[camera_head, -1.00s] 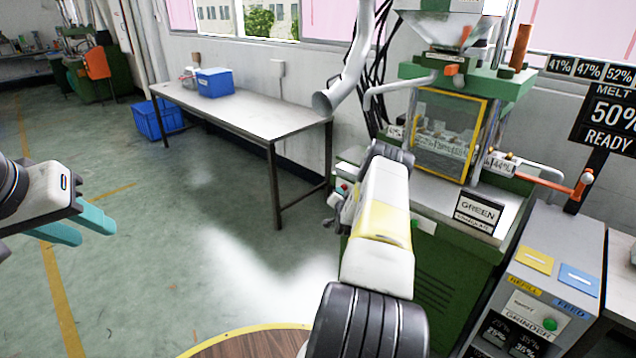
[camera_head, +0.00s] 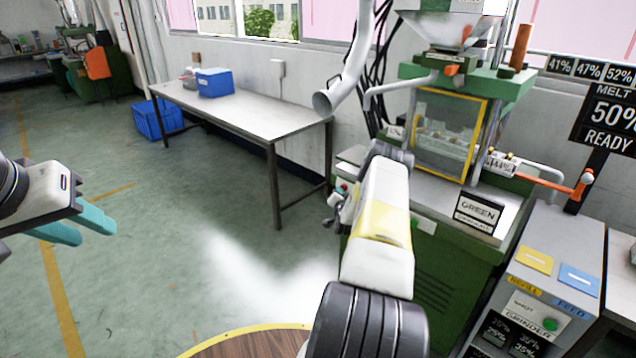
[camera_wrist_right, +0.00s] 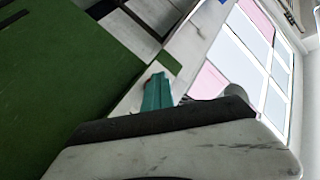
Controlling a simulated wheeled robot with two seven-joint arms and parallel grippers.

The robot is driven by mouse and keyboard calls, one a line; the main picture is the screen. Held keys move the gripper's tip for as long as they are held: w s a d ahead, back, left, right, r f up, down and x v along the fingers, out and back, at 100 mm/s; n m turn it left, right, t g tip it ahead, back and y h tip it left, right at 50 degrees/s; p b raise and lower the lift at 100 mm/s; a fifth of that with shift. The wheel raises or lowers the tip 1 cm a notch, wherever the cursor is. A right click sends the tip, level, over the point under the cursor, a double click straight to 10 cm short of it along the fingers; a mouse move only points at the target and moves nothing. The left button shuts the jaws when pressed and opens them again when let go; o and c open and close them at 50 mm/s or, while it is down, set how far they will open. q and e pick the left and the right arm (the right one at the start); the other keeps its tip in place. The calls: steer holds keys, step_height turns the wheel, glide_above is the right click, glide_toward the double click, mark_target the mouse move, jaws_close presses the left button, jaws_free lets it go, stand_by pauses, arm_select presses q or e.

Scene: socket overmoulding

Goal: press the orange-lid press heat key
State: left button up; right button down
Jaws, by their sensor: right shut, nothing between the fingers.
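A green press (camera_head: 468,130) with a yellow-framed window and a "GREEN" sign stands right of centre in the head view. A far green machine (camera_head: 98,62) with an orange panel stands at the back left. I cannot make out a key marked heat on either. My right forearm covers part of the near press's front. My right gripper (camera_wrist_right: 157,92) shows in the right wrist view with its teal fingers together and empty; contact with anything cannot be told. My left gripper (camera_head: 85,225) is at the left edge, fingers apart and empty, over open floor.
A steel table (camera_head: 245,112) with a blue bin (camera_head: 214,82) stands against the wall. Another blue bin (camera_head: 158,119) is on the floor. A grinder cabinet (camera_head: 545,285) stands at the right. A round wooden top (camera_head: 250,345) is at the bottom. The floor at left is clear.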

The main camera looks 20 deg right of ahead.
steer(key=shift+d+r, duration=0.2)
steer(key=shift+d, duration=0.7)
steer(key=shift+s+r, duration=0.1)
stand_by(0.5)
steer(key=s+a, duration=0.2)
steer(key=a, duration=0.4)
steer(key=shift+a+f, duration=0.2)
steer(key=shift+f, duration=0.05)
steer(key=shift+s, duration=0.1)
